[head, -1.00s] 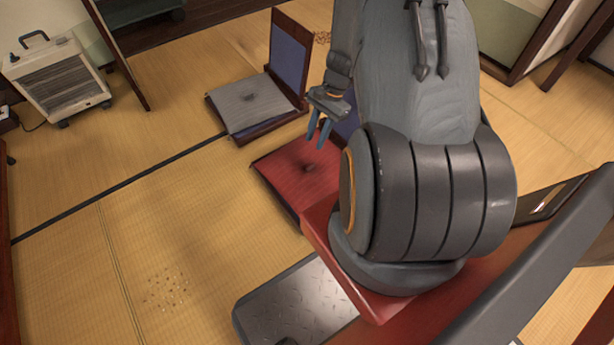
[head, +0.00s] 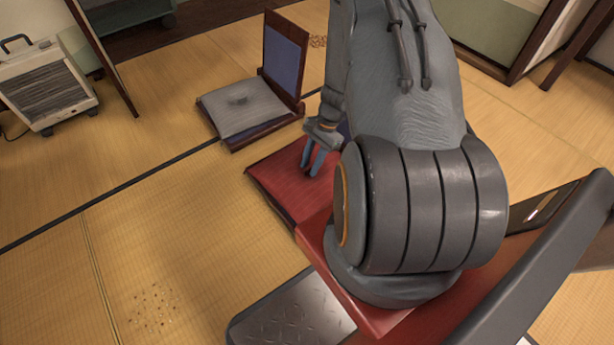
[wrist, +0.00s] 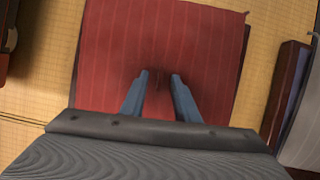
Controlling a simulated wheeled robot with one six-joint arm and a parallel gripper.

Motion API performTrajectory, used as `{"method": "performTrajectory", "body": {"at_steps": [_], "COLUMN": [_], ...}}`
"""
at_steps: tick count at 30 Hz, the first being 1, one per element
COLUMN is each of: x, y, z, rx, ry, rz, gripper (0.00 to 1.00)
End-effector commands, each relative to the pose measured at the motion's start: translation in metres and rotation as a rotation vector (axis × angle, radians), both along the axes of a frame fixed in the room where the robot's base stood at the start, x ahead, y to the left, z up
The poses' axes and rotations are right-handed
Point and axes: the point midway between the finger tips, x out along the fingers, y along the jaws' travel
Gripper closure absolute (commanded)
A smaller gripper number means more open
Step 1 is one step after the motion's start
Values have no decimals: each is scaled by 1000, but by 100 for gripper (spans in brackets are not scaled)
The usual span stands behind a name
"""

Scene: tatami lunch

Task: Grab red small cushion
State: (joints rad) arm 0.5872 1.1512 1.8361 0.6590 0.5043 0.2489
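The red cushion (head: 280,187) lies on a low floor seat in the middle of the head view, partly hidden behind my arm. In the wrist view the red cushion (wrist: 165,45) fills the upper middle, with thin stripes and a dimpled centre. My gripper (head: 312,172) points down over the cushion. In the wrist view its two blue fingers (wrist: 159,88) stand apart on either side of the dimple, with nothing held between them. I cannot tell whether the fingertips touch the cloth.
A grey cushion (head: 240,104) sits on a floor chair with a blue backrest (head: 284,56) behind the red one. A heater (head: 48,88) stands at the far left. Tatami floor (head: 150,225) is clear at left, apart from scattered crumbs (head: 152,308).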

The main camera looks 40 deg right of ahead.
Motion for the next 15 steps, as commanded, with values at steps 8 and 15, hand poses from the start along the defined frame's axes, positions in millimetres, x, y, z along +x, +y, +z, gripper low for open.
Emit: {"method": "performTrajectory", "body": {"at_steps": [8, 15], "x": [0, 0], "y": [3, 2], "z": [-7, -7], "rx": [-1, -1], "ry": [-1, -1], "rz": [0, 0], "gripper": [72, 100]}}
